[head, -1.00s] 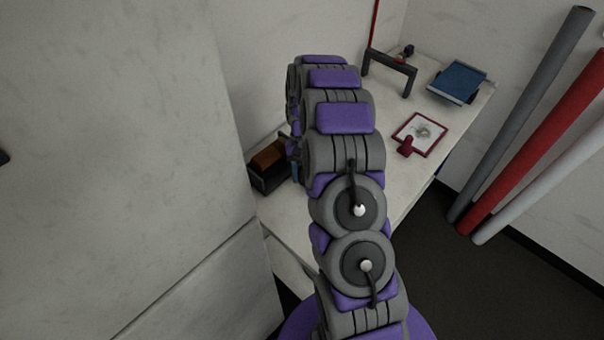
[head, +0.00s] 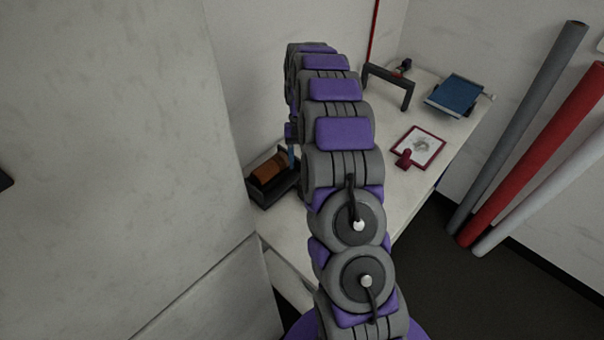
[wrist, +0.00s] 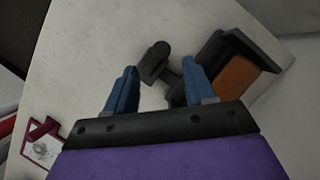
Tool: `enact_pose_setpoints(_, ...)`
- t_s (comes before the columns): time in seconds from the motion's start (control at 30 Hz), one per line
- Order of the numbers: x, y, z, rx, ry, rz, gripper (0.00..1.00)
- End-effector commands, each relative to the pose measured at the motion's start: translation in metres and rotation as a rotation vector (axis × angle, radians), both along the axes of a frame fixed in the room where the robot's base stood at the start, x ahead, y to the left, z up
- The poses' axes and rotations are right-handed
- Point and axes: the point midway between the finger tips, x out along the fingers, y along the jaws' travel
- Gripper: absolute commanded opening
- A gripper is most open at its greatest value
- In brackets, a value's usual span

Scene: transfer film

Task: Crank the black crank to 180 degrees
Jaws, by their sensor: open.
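The black crank (wrist: 155,62) shows in the wrist view as a dark handle with a short arm leading right toward a dark box-like holder (wrist: 232,50) with an orange-brown block (wrist: 245,82) in it. My gripper (wrist: 158,68) is open, its two blue fingers to either side of the crank handle in the picture. I see no clear contact, and the depth between fingertips and handle is hard to tell. In the head view the holder (head: 261,194) and brown block (head: 268,170) stand at the table's left side. The crank handle is hidden there behind my arm.
The pale table (head: 398,205) also holds a red-framed picture (head: 419,148), a dark bracket (head: 392,78) and a blue tray-like object (head: 457,95). Grey, red and white tubes (head: 535,150) lean at the right. A wall (head: 120,150) rises close on the left.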

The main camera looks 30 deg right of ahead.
Motion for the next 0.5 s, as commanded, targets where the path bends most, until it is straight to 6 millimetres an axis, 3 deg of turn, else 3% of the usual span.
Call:
enact_pose_setpoints(0.3, 0.019, -0.009, 0.047, -0.001, -0.004, 0.0, 0.54)
enact_pose_setpoints(0.5, 0.025, -0.012, 0.063, 0.0, -0.002, -0.001, 0.54)
